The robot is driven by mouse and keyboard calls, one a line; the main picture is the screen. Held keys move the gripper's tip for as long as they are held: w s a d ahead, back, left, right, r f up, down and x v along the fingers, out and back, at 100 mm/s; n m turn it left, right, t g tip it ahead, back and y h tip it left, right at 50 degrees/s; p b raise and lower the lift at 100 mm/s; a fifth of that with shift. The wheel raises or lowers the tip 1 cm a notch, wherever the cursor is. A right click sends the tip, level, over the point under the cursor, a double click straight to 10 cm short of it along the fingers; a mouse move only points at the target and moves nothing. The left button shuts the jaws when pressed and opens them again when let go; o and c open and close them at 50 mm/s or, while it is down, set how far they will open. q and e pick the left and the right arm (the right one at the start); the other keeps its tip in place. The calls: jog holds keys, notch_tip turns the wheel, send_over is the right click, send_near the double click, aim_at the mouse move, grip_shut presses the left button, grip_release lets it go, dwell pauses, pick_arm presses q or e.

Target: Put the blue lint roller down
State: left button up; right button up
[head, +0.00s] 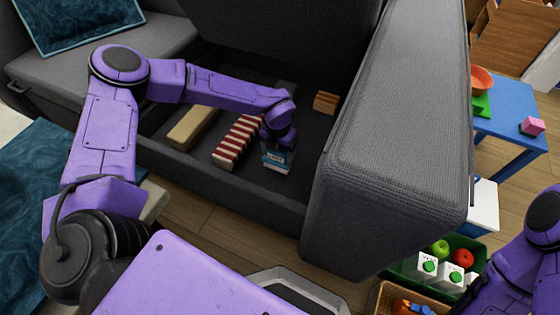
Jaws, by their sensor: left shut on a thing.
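My left gripper (279,137) reaches down into the open storage compartment of the grey sofa (215,183). It is shut on the blue lint roller (276,161), which shows as a small blue piece with pale markings just below the gripper. The gripper and wrist hide its upper part. I cannot tell whether it touches the compartment floor. My right arm shows at the lower right edge, but its gripper is out of view.
A red-and-white striped thing (231,147) lies just left of the gripper, with a long beige block (190,130) beyond it. A small wooden block (325,102) sits to the right. The grey armrest (385,130) stands high on the right. Dark floor is free around the roller's right.

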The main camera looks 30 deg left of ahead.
pick_arm(q)
jog(key=shift+w+f, duration=0.2)
jog(key=shift+f, duration=0.1)
jog(key=shift+w+f+b, duration=0.2)
jog(key=shift+f+b, duration=0.5)
jog(key=shift+f, duration=1)
jog(key=shift+f, duration=0.2)
jog(key=o, duration=0.9)
jog(key=shift+o, duration=0.2)
notch_tip(320, 180, up, 12)
jog(key=p, duration=0.4)
jog(key=shift+r, duration=0.25)
